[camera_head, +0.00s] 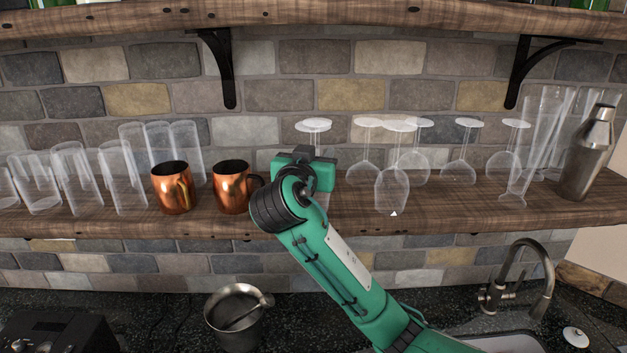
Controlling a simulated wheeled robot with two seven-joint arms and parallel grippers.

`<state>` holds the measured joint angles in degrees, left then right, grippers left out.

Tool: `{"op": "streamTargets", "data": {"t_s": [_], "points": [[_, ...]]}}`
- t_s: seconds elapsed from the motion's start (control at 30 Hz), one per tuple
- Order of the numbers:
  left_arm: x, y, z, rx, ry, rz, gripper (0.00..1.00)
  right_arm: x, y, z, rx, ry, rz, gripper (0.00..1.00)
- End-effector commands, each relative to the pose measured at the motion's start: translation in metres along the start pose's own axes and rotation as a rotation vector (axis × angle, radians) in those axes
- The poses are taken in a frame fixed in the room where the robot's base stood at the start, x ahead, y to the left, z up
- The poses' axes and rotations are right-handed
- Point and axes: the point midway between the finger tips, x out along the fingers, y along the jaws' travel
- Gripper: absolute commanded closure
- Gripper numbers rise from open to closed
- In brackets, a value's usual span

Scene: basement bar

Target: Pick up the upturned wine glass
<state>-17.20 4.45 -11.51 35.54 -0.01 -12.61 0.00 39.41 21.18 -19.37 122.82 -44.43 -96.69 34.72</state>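Several clear upturned wine glasses stand on the wooden shelf, their round feet up and bowls down. The glass with its foot (313,125) showing just above my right gripper (310,160) is mostly hidden behind that gripper. The nearest fully visible glass (391,190) stands at the shelf front, right of the gripper. My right arm reaches up from the lower right, and its green gripper points away toward the shelf. Its fingertips are hidden, so I cannot tell whether they are open or touch the glass. My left gripper is not in view.
Two copper mugs (171,188) (231,187) stand close left of the gripper, with clear tumblers (75,180) farther left. Tall glasses and a metal shaker (587,155) stand at the right end. Below are a metal pot (236,325) and a faucet (516,285).

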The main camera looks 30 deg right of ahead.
Motion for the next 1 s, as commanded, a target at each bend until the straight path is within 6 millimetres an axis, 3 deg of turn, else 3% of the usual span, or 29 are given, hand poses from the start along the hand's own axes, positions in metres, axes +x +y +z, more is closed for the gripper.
{"op": "streamTargets", "data": {"t_s": [0.17, 0.37, 0.77, 1.0], "points": [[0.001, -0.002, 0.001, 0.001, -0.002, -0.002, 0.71, 0.0, 0.0, 0.001, 0.0, 0.0, 0.0, 0.65], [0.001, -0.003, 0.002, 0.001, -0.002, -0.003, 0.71, 0.0, 0.0, 0.001, 0.0, 0.0, 0.0, 1.0], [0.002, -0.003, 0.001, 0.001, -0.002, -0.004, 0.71, 0.0, 0.0, -0.001, 0.002, 0.001, 0.0, 1.0], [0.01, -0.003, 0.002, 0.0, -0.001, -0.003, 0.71, 0.0, 0.0, -0.015, 0.005, 0.001, 0.001, 1.0]]}}
